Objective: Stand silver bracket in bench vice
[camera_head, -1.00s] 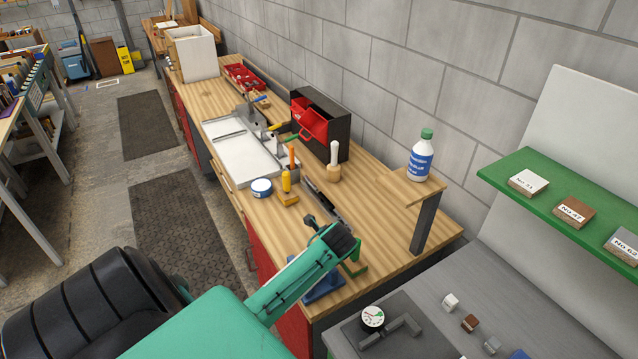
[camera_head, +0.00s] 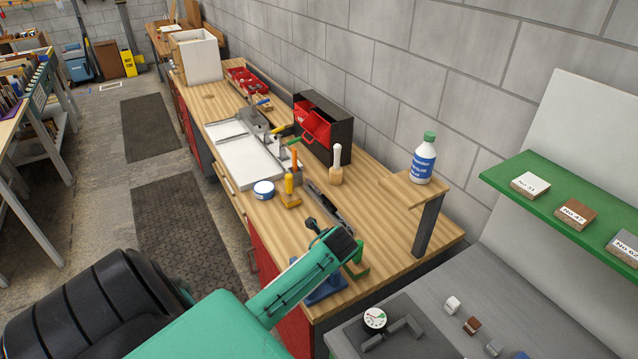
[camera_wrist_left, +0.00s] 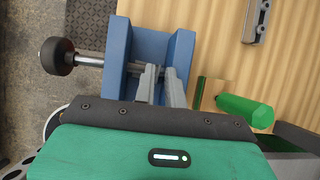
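The blue bench vice (camera_wrist_left: 180,52) is below my left gripper in the left wrist view, its screw and black knob to the left. In the head view the vice (camera_head: 325,291) is mostly behind my left arm. The two grey fingertips of my left gripper (camera_wrist_left: 160,70) are over the gap between the jaws. They stand apart, with nothing clearly seen between them. I cannot single out the silver bracket with certainty. A long grey metal piece (camera_wrist_left: 257,18) lies on the bench beyond the vice. My right gripper is out of view.
A green-handled tool (camera_wrist_left: 245,108) is close right of the vice. A yellow-handled tool (camera_head: 289,189), a round tin (camera_head: 263,190) and a white tray (camera_head: 240,160) are farther back. A bottle (camera_head: 423,160) stands on a raised shelf to the right.

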